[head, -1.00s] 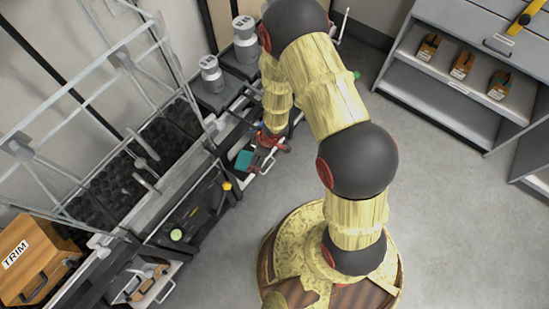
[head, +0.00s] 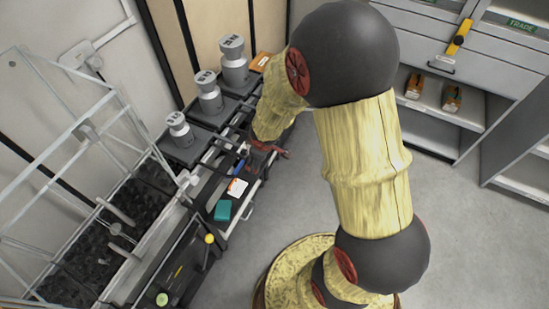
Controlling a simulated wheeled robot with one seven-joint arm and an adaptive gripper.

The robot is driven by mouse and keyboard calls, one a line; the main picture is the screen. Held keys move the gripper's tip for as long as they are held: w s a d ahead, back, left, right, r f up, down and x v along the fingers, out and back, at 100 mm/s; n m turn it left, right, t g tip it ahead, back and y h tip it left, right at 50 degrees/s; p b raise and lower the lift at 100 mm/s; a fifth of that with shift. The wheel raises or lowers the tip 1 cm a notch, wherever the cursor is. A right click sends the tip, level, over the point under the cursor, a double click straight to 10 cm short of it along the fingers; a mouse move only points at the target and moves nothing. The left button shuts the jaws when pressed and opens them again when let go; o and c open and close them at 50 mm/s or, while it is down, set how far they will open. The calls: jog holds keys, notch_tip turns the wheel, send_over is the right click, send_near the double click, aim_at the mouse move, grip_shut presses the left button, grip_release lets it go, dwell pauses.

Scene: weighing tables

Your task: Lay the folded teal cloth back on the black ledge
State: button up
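The folded teal cloth (head: 222,210) lies flat on a dark surface along the front of the weighing bench. This looks like the black ledge (head: 222,190), though its edges are hard to make out. My gripper (head: 268,150), with red fingers, is low over the bench, farther back and to the right of the cloth, apart from it. The arm partly covers the gripper, and its fingers are too small to show whether they are open or shut. No cloth shows in it.
A white card (head: 237,187) with an orange edge and a blue item (head: 239,168) lie between cloth and gripper. A yellow knob (head: 209,238) is nearer. Several grey metal weights (head: 208,92) stand behind. The floor (head: 300,200) on the right is clear.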

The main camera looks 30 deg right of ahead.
jog(key=s+d+r+m+t+h, duration=0.1)
jog(key=s+r+m, duration=0.15)
jog(key=r, duration=0.75)
jog(key=s+r+m, duration=0.2)
jog(key=s+r, duration=0.2)
jog(key=r, duration=0.5)
jog(key=s+a+r+m+y, duration=0.1)
jog(key=s+a+r, duration=0.2)
jog(key=s+r, duration=0.2)
jog(key=s+a+r+m+y, duration=0.1)
jog(key=s+a+r+m, duration=0.1)
jog(key=s+r, duration=0.4)
jog(key=s+a, duration=0.1)
jog(key=s, duration=0.3)
jog(key=shift+a, duration=0.3)
